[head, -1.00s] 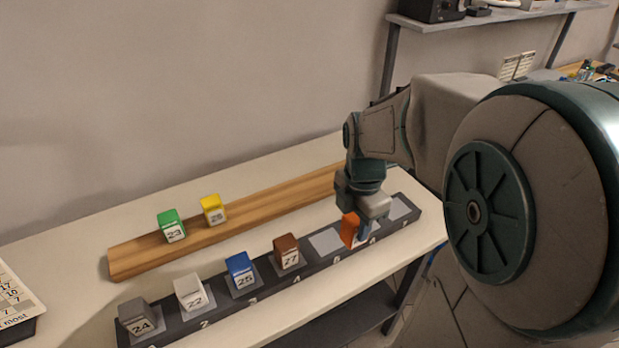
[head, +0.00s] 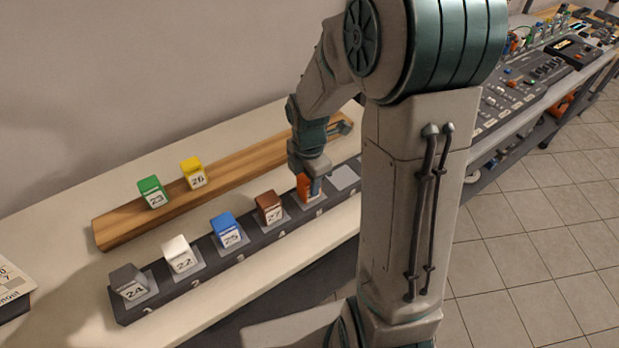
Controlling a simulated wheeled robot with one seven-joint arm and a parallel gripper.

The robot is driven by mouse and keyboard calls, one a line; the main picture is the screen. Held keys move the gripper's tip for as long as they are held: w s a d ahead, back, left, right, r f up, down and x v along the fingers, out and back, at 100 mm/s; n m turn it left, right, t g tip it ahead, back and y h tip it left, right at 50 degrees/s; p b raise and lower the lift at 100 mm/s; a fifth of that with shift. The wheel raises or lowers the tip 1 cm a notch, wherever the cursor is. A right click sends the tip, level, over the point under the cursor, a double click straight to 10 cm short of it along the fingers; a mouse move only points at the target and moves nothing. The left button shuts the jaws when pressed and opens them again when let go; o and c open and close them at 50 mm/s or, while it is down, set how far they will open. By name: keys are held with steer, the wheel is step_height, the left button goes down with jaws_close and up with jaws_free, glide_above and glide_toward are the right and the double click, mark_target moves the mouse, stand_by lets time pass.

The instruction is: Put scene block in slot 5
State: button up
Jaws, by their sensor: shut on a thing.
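An orange block (head: 304,184) is in my gripper (head: 309,183), which is shut on it. The gripper points down over the slot rail, and the block is at slot 5 (head: 316,205), just right of the brown block. The block looks upright and close to the slot's pale pad. I cannot tell whether its base touches the pad. The dark slot rail (head: 201,275) holds a grey block 24 (head: 129,284), a white block 22 (head: 179,254), a blue block 25 (head: 229,231) and a brown block 27 (head: 269,208) in its left slots.
A wooden rail (head: 240,184) behind carries a green block 23 (head: 152,192) and a yellow block 26 (head: 193,173). An empty slot pad (head: 344,177) lies right of the gripper. The brown block stands close on the left. My arm hides the rail's right end.

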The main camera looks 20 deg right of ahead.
steer(key=shift+f, duration=0.1)
steer(key=o, duration=0.6)
steer(key=shift+f, duration=0.1)
steer(key=o, duration=0.4)
steer(key=shift+o, duration=0.2)
